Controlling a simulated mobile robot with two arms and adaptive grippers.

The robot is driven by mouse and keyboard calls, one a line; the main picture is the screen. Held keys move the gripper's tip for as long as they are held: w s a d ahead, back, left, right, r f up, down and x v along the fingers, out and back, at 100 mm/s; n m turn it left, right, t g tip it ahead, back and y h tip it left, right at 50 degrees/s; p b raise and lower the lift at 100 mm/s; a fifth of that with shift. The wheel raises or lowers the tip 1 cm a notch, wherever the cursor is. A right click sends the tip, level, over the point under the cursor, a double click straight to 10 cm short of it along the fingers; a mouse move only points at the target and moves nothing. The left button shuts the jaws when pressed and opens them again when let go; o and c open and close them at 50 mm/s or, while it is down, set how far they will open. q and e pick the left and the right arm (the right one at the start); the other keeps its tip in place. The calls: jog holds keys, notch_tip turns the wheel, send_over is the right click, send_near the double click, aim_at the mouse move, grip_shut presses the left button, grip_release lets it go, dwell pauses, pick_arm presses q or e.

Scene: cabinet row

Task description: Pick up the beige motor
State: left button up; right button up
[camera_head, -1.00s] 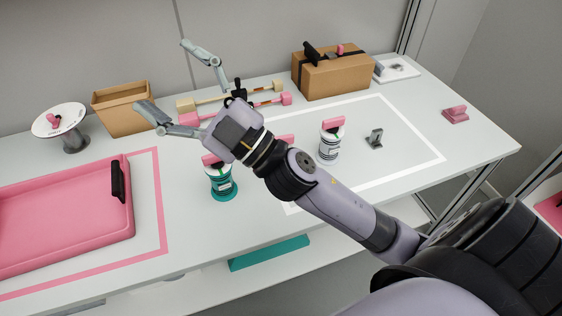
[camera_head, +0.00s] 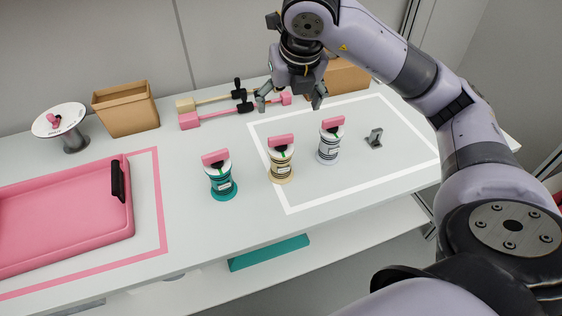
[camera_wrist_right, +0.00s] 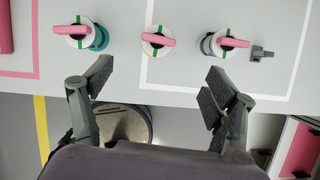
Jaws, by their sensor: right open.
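The beige motor (camera_head: 281,172) stands upright on the table, with a white top and a pink grip bar. It is the middle of three similar motors, between a teal motor (camera_head: 222,182) and a grey motor (camera_head: 328,147). My right gripper (camera_head: 290,103) is open and empty, pointing down above the table behind the beige motor in the head view. In the right wrist view, the beige motor (camera_wrist_right: 157,41) shows from above, beyond and between the open fingers (camera_wrist_right: 160,72); its body is mostly hidden under its top. My left gripper is out of view.
A white outline (camera_head: 284,200) surrounds the beige and grey motors and a small grey bracket (camera_head: 374,138). A pink tray (camera_head: 70,215) and an open cardboard box (camera_head: 126,110) are at left. Pink-ended bars (camera_head: 215,114) lie at the back. A cardboard box (camera_head: 345,78) is partly hidden by my arm.

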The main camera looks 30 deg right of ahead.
aim_at(281, 137)
jog(key=x, duration=1.1)
jog(key=shift+f, duration=0.3)
jog(key=x, duration=0.1)
jog(key=p+x, duration=0.1)
jog(key=x, duration=0.3)
jog(key=shift+s+f+p, duration=0.1)
jog(key=shift+s+p, duration=0.25)
jog(key=shift+s, duration=0.05)
jog(key=shift+w+f, duration=0.15)
jog(key=shift+f, duration=0.05)
jog(key=shift+c, duration=0.3)
grip_shut()
jog(key=shift+r, duration=0.1)
